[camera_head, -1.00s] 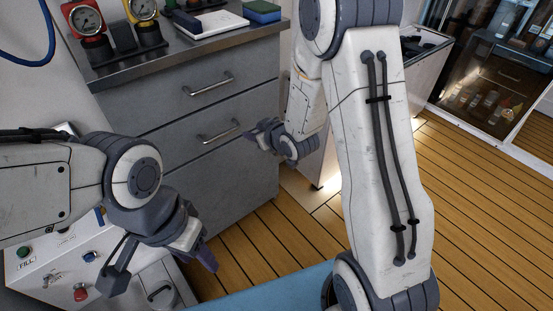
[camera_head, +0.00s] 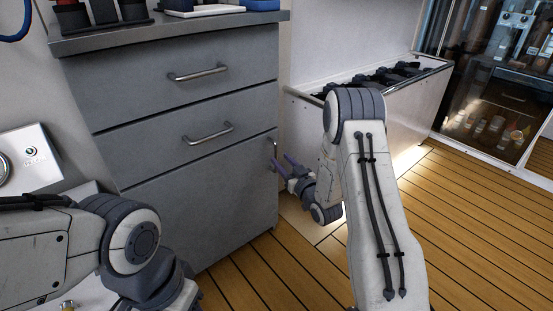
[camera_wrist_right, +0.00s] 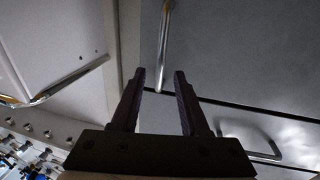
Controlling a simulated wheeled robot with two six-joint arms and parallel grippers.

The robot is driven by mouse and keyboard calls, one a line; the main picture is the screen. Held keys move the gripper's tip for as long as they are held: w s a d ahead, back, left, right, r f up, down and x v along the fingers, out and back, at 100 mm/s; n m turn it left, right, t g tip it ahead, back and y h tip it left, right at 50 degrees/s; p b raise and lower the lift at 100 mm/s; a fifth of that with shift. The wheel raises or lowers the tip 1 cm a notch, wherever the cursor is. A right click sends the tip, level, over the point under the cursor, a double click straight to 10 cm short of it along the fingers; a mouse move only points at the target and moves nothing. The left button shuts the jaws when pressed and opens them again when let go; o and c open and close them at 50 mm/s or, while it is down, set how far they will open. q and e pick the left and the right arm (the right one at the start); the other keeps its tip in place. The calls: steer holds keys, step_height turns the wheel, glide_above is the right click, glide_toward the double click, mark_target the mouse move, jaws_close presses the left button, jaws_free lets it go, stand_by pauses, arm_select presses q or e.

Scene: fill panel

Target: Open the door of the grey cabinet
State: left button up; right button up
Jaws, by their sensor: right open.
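The grey cabinet (camera_head: 188,215) stands left of centre in the head view, its lower door closed. The door's upright metal handle (camera_head: 274,152) is near the door's upper right edge. My right gripper (camera_head: 282,165) is open and empty, its fingers pointing at the handle. In the right wrist view, the handle (camera_wrist_right: 164,45) shows as an upright bar just beyond and between the open fingertips (camera_wrist_right: 159,73). I cannot tell the exact gap, and no grip shows. My left arm is at lower left; its fingers are below the frame.
Two drawers with bar handles (camera_head: 198,74) (camera_head: 208,133) sit above the door. A white bench (camera_head: 400,110) with dark items stands behind my right arm. A glass-fronted case (camera_head: 500,85) is at upper right. The wooden floor (camera_head: 470,230) at right is clear.

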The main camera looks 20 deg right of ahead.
mark_target(276, 154)
steer(key=shift+w+a+b, duration=0.2)
steer(key=shift+w+b, duration=0.15)
steer(key=shift+w, duration=0.85)
steer(key=shift+w+a+b, duration=0.2)
steer(key=shift+w+b, duration=0.1)
steer(key=shift+w, duration=0.85)
steer(key=shift+c, duration=0.3)
jaws_close()
steer(key=shift+d, duration=0.1)
